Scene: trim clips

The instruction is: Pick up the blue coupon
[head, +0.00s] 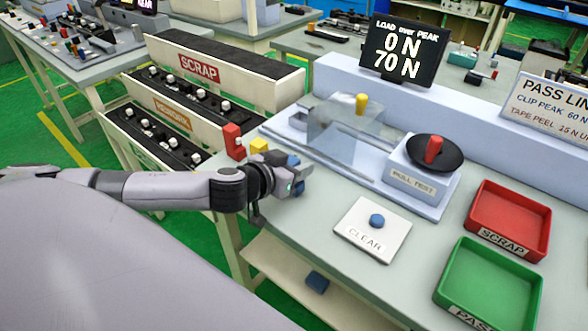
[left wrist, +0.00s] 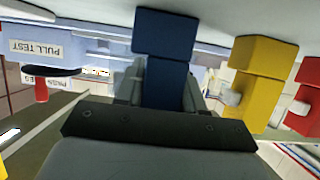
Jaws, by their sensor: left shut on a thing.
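The blue coupon is between the fingers of my left gripper (head: 291,181), and the fingers are shut on it. In the left wrist view the blue coupon (left wrist: 167,33) has a wide block end beyond the fingers and a narrower part between them. In the head view small bits of the blue coupon (head: 293,160) show at the gripper's tip, over the table's left part. I cannot tell whether it touches the table. A yellow coupon (head: 259,146) and a red coupon (head: 232,140) stand beside the gripper, apart from it. My right gripper is out of view.
The pull test rig (head: 415,178) with a red knob stands behind. A CLEAR plate (head: 362,245) with a blue button lies right of the gripper. A red SCRAP tray (head: 548,228) and a green PASS tray (head: 537,300) are at right. A blue piece (head: 317,281) lies on the lower shelf.

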